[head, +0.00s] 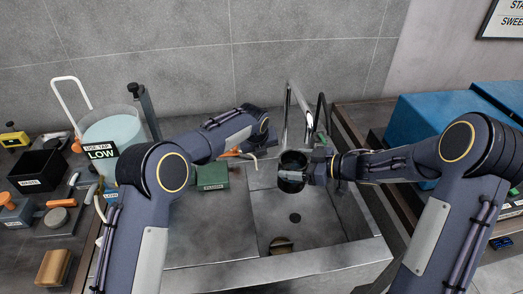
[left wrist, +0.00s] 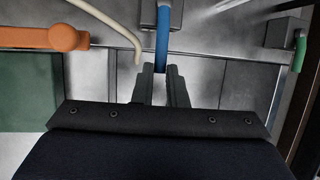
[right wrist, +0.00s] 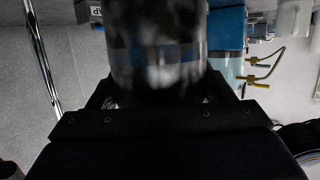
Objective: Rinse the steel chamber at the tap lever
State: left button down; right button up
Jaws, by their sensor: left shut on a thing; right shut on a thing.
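The steel chamber (head: 291,163), a dark shiny cylinder, is held over the sink basin (head: 325,215) close to the chrome tap (head: 288,112). My right gripper (head: 311,172) is shut on it; the chamber also fills the top middle of the right wrist view (right wrist: 155,50). In the left wrist view my left gripper (left wrist: 161,80) is shut on a blue bar (left wrist: 162,40), which looks like the tap lever. In the head view the left fingertips are hidden behind my arm. I cannot make out any water stream.
A green box (head: 210,178) and an orange handle (head: 230,153) stand left of the basin. A green-tipped lever (left wrist: 300,50) is to the right. A water tank (head: 112,130), black bin (head: 38,168) and tools crowd the left counter. Blue crates (head: 420,115) stand at right.

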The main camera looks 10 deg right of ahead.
pick_arm(q)
jog(key=a+m, duration=0.1)
jog(key=a+m+h, duration=0.1)
jog(key=m, duration=0.1)
jog(key=shift+w+a+g, duration=0.2)
jog(key=shift+g, duration=0.2)
jog(key=c, duration=1.5)
grip_release()
jog(key=shift+o, duration=0.2)
jog(key=shift+r, duration=0.15)
jog(key=v, duration=1.1)
jog(key=shift+a+r, duration=0.25)
jog(key=shift+r, duration=0.05)
jog(key=shift+s, duration=0.15)
